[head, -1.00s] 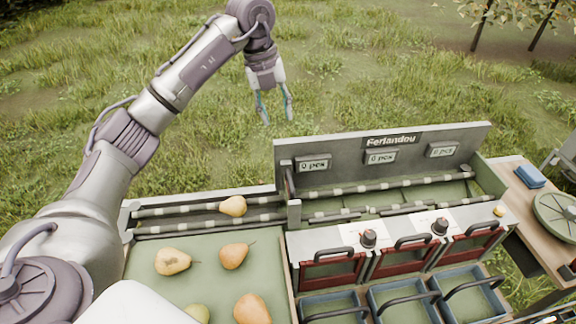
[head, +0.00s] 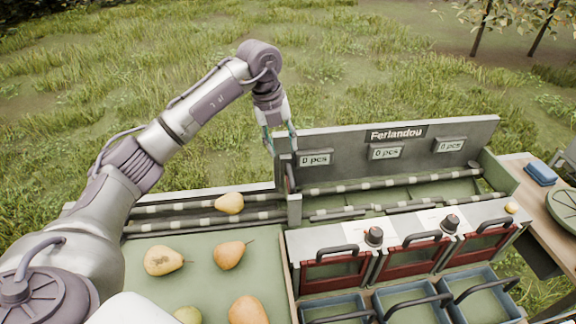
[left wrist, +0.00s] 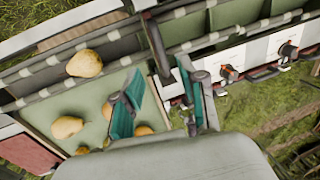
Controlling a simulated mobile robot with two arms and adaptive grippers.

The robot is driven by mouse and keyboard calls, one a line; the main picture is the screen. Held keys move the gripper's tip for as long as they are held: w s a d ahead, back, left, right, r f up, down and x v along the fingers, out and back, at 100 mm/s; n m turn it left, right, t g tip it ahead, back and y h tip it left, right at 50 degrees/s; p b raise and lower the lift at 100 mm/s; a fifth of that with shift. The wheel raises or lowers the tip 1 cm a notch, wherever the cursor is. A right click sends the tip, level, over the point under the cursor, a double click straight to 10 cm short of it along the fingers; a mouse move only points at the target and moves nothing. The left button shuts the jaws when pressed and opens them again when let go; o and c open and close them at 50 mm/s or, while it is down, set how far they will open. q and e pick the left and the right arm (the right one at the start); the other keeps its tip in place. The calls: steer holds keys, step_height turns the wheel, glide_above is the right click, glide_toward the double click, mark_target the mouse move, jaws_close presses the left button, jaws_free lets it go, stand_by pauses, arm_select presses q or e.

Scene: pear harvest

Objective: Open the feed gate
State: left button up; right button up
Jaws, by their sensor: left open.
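The feed gate, a narrow grey upright piece with a dark handle bar (head: 290,178), stands where the roller lane meets the sorting unit (head: 400,150). In the left wrist view its dark bar (left wrist: 157,48) runs down toward the space between my fingers. My left gripper (head: 282,143) is open and empty, pointing down just above and behind the gate, near the panel's left end. Its teal fingers (left wrist: 158,103) show spread on both sides in the left wrist view. Contact with the gate cannot be told. My right gripper is in neither view.
A pear (head: 229,203) lies on the roller lane left of the gate. Several pears rest on the green tray (head: 200,275). Red-framed hatches (head: 335,272) stand above blue crates (head: 407,300). Counters on the panel read "0 pcs". Open grass lies behind.

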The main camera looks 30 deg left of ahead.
mark_target(289, 172)
arm_select(q)
steer(key=f, duration=0.2)
steer(key=f+p, duration=0.1)
steer(key=f, duration=0.2)
steer(key=w+d+f, duration=0.1)
steer(key=f, duration=0.1)
steer(key=shift+f+p, duration=0.15)
steer(key=shift+p, duration=0.15)
steer(key=shift+d+f, duration=0.15)
steer(key=shift+f, duration=0.35)
jaws_close()
steer(key=shift+r, duration=0.1)
